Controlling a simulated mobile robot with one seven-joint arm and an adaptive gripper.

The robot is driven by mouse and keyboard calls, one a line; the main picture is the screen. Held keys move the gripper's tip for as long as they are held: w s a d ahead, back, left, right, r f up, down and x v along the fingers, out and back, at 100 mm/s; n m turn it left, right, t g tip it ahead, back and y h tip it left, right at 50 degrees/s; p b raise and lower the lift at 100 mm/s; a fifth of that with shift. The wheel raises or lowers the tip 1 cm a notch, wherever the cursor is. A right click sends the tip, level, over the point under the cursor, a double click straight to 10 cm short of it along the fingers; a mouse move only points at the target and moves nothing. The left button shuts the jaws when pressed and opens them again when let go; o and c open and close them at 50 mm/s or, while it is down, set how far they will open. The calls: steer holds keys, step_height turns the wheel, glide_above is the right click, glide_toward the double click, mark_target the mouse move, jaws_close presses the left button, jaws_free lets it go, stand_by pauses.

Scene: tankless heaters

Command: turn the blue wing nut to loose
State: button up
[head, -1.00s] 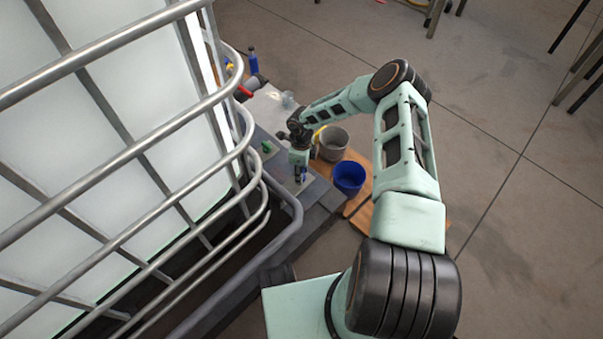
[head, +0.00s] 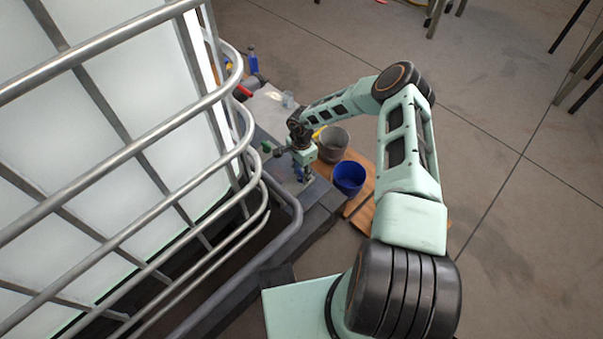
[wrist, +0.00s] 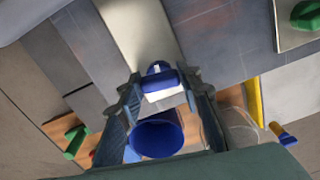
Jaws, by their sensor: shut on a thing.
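The blue wing nut (wrist: 160,79) is in the middle of the wrist view, on a pale plate fixed to a grey surface. It lies between the fingertips of my gripper (wrist: 164,88), which is shut on it. In the head view my gripper (head: 302,176) points down at the grey bench (head: 318,194), and it hides the blue wing nut there. The exact angle of the nut is hard to tell.
A blue bucket (head: 349,178) and a grey bucket (head: 333,143) stand close to the right of my gripper, on wooden boards. A green wing nut (head: 267,146) is to its left. The metal cage (head: 245,125) around the white tank is close on the left.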

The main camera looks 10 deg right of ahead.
mark_target(301, 173)
steer(key=n, duration=0.5)
steer(key=shift+n, duration=2.5)
steer(key=o, duration=1.2)
step_height(301, 173, up, 12)
